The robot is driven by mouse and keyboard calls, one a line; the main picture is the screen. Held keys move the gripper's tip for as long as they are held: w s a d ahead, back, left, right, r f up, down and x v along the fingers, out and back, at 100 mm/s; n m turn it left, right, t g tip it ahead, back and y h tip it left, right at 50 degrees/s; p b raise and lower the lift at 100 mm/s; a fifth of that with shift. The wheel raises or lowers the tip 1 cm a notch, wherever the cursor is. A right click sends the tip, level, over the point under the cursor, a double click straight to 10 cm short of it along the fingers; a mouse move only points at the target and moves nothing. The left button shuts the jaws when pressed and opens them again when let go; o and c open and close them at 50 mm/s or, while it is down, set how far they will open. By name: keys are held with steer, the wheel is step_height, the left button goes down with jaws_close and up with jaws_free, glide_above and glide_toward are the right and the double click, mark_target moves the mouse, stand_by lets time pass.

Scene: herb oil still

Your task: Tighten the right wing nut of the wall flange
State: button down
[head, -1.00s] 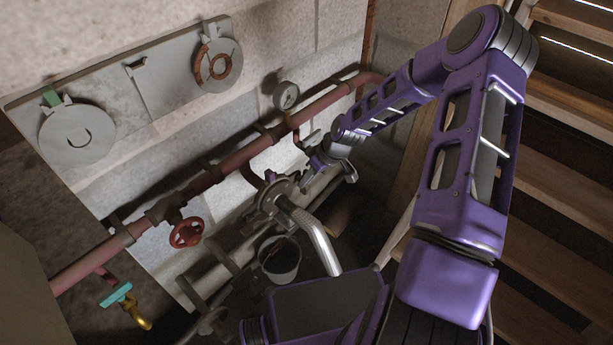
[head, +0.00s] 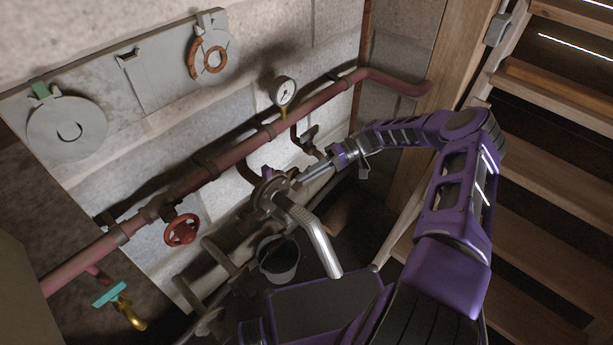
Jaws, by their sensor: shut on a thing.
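The wall flange (head: 268,198) is a dark metal fitting low on the wall, with a bright silver bent pipe (head: 318,247) coming out of it toward me. My gripper (head: 299,179) reaches in from the right, with its slim fingers at the flange's upper right edge. The fingers are shut on the right wing nut there. The nut itself is small and mostly hidden by the fingertips, so its turn angle cannot be told.
A red pipe (head: 235,152) runs along the wall above, with a pressure gauge (head: 284,91) and a red valve wheel (head: 181,230). A grey bucket (head: 280,264) stands below the flange. Wooden stairs (head: 545,180) close off the right side.

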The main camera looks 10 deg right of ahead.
steer(key=y, duration=0.1)
steer(key=m+y, duration=0.1)
steer(key=g+y, duration=0.1)
steer(key=y, duration=0.1)
steer(key=shift+f+m, duration=0.3)
steer(key=shift+y, duration=0.3)
steer(key=c, duration=0.8)
jaws_free()
steer(key=shift+c, duration=0.2)
steer(key=shift+d, duration=0.1)
